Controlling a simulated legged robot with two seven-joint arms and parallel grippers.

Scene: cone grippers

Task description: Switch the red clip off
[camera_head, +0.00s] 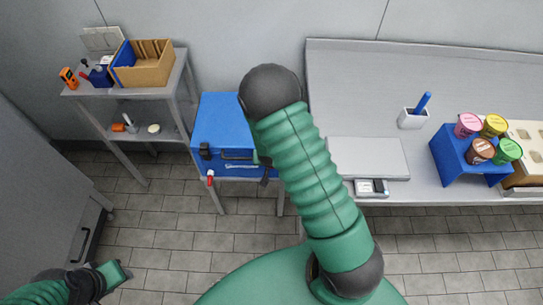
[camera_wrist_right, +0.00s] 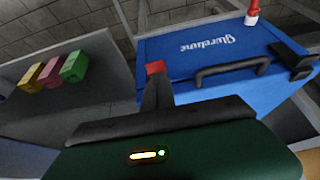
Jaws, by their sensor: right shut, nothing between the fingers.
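A small red thing with a white part (camera_head: 210,179), which looks like the red clip, hangs at the lower front left of the blue box (camera_head: 222,115). It also shows at the top edge of the right wrist view (camera_wrist_right: 252,14), partly cut off. My right gripper (camera_wrist_right: 155,72) is shut and empty. Its dark fingers with a red tip are in front of the box's face, apart from the red and white thing. In the head view my right arm hides most of this gripper. My left gripper (camera_head: 118,276) is at the lower left over the floor, far from the box; its opening is unclear.
The blue box has a black handle (camera_wrist_right: 232,69) and black latches (camera_head: 204,151). A grey bench at right bears a laptop-like slab (camera_head: 370,158) and a blue cup stand (camera_head: 446,150). A side table holds a cardboard box (camera_head: 146,68). Tiled floor at left is clear.

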